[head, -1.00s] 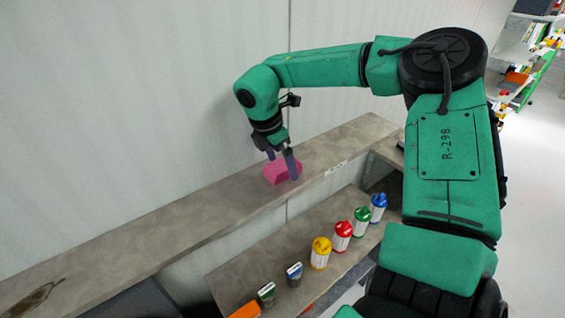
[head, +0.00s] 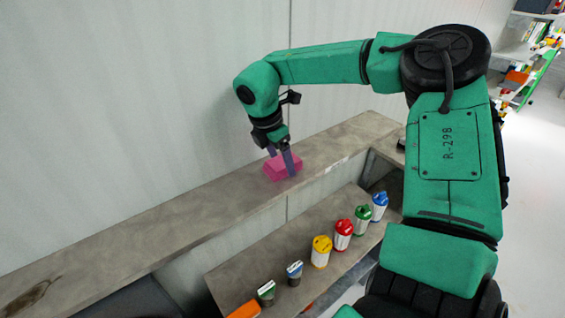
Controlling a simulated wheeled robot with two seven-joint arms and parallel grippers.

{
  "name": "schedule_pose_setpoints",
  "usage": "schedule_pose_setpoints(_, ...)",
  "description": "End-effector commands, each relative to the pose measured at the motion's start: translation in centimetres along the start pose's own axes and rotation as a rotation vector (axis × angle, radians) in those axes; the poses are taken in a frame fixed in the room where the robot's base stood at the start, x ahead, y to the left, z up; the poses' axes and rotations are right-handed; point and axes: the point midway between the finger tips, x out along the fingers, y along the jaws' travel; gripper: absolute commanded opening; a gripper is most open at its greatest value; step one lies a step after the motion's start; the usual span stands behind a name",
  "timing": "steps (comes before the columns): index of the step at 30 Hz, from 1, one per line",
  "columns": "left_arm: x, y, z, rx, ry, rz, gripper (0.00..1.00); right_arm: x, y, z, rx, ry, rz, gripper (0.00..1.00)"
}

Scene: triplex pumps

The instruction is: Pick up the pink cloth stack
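The pink cloth stack (head: 281,168) sits on the upper grey shelf, close to the wall, in the head view. My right gripper (head: 281,164) points down at it, with one purple finger in front of the stack and the other behind it, partly hidden. The fingers are apart with the stack between them. Whether they press on it cannot be made out. My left gripper is not in view.
A lower shelf (head: 245,272) holds bottles with yellow (head: 321,251), red (head: 342,235), green (head: 360,220) and blue (head: 378,206) caps, plus smaller containers. The upper shelf (head: 160,235) is largely clear to the left. A pale wall (head: 140,100) rises behind it.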

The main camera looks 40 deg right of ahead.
Motion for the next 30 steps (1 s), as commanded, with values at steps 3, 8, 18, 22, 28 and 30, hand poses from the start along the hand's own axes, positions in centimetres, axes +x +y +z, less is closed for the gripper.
schedule_pose_setpoints(3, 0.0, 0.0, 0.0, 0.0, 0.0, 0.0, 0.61, 0.0, 0.0, 0.0, 0.0, 0.0, 0.0, 0.23)
schedule_pose_setpoints(8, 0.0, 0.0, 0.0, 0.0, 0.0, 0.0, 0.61, 0.0, 0.0, 0.0, 0.0, 0.0, 0.0, 0.21)
schedule_pose_setpoints(18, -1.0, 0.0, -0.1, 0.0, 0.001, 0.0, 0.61, -1.4, 0.2, 0.4, 0.002, -0.002, 0.006, 0.21)
schedule_pose_setpoints(22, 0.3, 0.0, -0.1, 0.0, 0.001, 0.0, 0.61, -5.5, 0.2, 1.6, 0.005, -0.003, 0.011, 0.21)
schedule_pose_setpoints(28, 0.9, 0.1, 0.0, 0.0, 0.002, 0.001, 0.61, -13.5, 0.1, 3.8, 0.006, -0.004, 0.007, 0.2)
schedule_pose_setpoints(30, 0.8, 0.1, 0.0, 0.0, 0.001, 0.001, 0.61, -15.8, 0.1, 4.4, 0.004, -0.004, 0.004, 0.2)
